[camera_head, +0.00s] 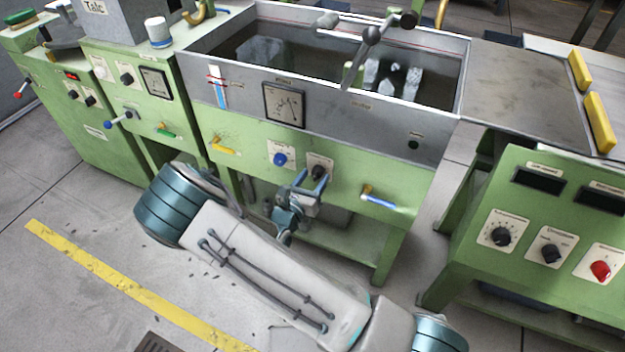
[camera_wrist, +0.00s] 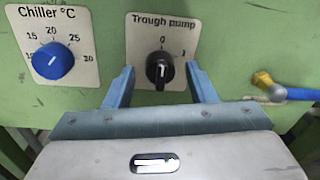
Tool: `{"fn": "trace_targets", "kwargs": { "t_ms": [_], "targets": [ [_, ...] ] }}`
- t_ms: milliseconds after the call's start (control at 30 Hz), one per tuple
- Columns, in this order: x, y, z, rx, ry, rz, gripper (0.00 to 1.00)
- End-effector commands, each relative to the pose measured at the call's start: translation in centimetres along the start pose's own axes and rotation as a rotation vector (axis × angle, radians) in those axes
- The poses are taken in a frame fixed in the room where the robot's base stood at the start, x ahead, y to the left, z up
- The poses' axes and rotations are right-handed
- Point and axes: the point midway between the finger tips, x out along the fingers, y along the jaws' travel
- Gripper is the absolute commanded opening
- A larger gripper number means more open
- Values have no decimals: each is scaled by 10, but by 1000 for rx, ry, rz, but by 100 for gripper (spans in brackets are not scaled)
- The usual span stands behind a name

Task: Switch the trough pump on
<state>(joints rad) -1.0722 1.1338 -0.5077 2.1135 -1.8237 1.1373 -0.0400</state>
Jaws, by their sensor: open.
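The trough pump switch is a black rotary knob (camera_wrist: 159,71) on a pale plate labelled "Trough pump" (camera_wrist: 180,27), with marks 0 and 1 above it. Its white line looks about upright, in line with the 0 rather than the 1. In the head view the knob (camera_head: 318,172) is on the green front panel of the trough. My gripper (camera_wrist: 160,68) is open, with one blue finger on each side of the knob. Both fingers look apart from it; the depth gap is hard to judge. In the head view my gripper (camera_head: 311,179) is right at the knob.
A blue chiller knob (camera_wrist: 53,61) is left of the pump plate. A blue-handled valve (camera_wrist: 278,93) with a brass end sticks out to the right. The open trough (camera_head: 440,141) is above the panel. A green control cabinet (camera_head: 480,266) stands at the right.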

Motion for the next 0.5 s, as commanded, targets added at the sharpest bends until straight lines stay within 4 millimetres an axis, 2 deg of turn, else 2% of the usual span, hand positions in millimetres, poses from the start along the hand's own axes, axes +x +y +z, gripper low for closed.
{"fn": "trace_targets", "kwargs": {
  "t_ms": [167,333,500],
  "targets": [
    [0,0,0,0,0,0,51],
    [0,0,0,0,0,0,6],
    [0,0,0,3,0,-1,6]
  ]
}}
